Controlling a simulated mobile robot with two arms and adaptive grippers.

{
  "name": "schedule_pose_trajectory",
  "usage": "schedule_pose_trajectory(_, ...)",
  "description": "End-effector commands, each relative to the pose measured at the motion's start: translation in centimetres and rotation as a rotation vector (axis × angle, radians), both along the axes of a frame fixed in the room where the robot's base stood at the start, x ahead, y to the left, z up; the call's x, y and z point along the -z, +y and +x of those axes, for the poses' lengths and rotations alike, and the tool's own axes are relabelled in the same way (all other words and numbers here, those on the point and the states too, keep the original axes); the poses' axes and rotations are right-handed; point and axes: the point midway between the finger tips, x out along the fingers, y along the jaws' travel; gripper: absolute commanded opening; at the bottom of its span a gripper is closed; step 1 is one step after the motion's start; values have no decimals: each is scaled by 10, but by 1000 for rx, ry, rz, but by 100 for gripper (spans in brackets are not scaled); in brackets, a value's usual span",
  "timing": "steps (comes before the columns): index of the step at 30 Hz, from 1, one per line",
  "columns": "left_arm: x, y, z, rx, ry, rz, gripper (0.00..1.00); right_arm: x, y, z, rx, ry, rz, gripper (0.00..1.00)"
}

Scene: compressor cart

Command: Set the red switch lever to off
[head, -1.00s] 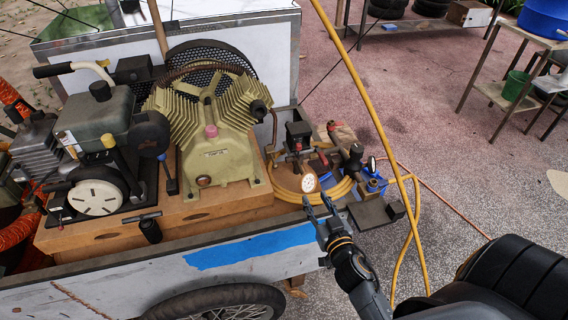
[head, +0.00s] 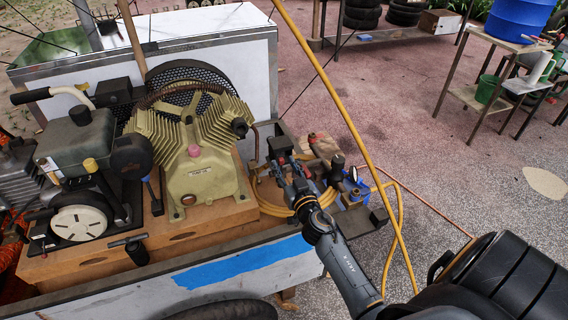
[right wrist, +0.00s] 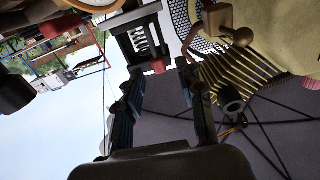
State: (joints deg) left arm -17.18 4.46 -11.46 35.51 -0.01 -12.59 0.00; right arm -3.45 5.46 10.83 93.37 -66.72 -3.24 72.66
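The red switch lever (right wrist: 158,65) shows in the right wrist view as a small red piece at the edge of a black switch box (right wrist: 142,40). In the head view the switch box (head: 280,146) stands right of the compressor, its lever too small to make out clearly. My right gripper (head: 288,170) is just in front of and below the box. In the right wrist view my right gripper (right wrist: 159,74) is open, with the red lever in the gap near its fingertips. I cannot tell whether either finger touches it. My left gripper is not in view.
The olive compressor (head: 205,165) stands left of my right gripper. Coiled yellow hose (head: 270,208) and a blue-handled fitting (head: 353,174) lie close by. A long yellow pole or hose (head: 335,95) slants across to the right. The cart's front wall (head: 150,295) is below.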

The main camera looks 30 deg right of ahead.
Motion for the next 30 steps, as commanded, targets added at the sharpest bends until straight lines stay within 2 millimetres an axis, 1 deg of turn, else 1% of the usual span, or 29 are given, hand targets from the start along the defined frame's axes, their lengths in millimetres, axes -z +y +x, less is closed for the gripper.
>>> schedule_pose_trajectory(1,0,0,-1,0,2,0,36,-1,-1,4,0,-1,0,38)
schedule_pose_trajectory(4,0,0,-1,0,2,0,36,0,-2,9,0,0,0,38)
schedule_pose_trajectory(12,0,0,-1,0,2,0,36,0,-2,9,0,0,0,38)
schedule_pose_trajectory(13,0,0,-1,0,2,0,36,0,-2,9,0,0,0,34)
schedule_pose_trajectory(14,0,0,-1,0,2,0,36,0,-2,9,0,0,0,28)
schedule_pose_trajectory(15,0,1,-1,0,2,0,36,0,-2,9,0,0,0,19)
schedule_pose_trajectory(18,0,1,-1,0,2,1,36,0,-2,9,0,0,0,0)
schedule_pose_trajectory(30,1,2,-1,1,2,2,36,1,0,10,0,9,-34,0)
